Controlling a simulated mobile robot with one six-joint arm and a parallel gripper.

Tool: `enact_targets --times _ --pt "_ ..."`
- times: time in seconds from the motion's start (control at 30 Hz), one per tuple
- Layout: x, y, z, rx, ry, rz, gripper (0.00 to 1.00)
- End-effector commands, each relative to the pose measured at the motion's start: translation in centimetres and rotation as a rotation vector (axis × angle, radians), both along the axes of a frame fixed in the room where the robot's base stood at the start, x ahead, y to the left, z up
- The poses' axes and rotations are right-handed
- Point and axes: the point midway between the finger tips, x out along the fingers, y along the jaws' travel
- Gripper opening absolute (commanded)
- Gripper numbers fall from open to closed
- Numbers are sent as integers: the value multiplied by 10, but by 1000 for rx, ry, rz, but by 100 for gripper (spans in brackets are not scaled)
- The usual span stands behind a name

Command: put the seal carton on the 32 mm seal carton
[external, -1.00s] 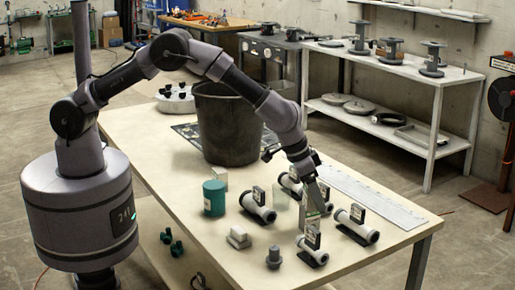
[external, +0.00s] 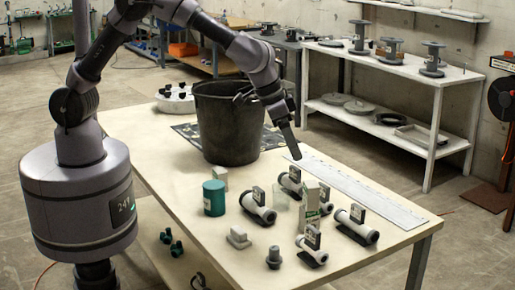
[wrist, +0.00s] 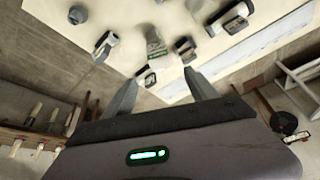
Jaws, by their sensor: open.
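A tall pale carton shape with green bands (external: 311,203) stands upright among the pipe pieces at the right of the table. It may be one seal carton on top of another; I cannot make out a seam or read a size mark. It also shows in the wrist view (wrist: 155,45), pale with a green patch. A smaller pale carton (external: 220,179) stands behind the teal can. My gripper (external: 291,154) is above the table, up and back from the tall carton shape, apart from it. In the wrist view my gripper (wrist: 162,90) is open with nothing between its fingers.
Several grey pipe pieces with black tags (external: 357,226) lie around the carton shape. A black bucket (external: 228,125) is behind, and a long pale strip (external: 360,190) lies along the far edge.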

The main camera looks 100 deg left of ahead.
Motion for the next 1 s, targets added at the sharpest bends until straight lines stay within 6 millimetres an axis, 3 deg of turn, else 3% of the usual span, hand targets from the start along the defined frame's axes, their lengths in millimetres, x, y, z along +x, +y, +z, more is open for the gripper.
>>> enact_targets --times 0.03,0.1,0.17,0.2,0.3,0.43,0.5,0.6,0.87,1.0 --pt "-23 -7 36 22 -14 -49 67" --pt "-72 -18 83 66 -19 -144 67" --pt "-123 -27 115 108 -22 -235 67" --pt "-158 -32 132 138 -25 -294 67" --pt "-245 -41 148 211 -28 -437 67" --pt "-324 -46 138 283 -28 -569 67" --pt "-346 -46 130 305 -26 -611 67" --pt "-358 -47 124 319 -25 -636 67" --pt "-359 -46 120 320 -24 -637 67" --pt "-359 -46 84 319 -25 -636 67"
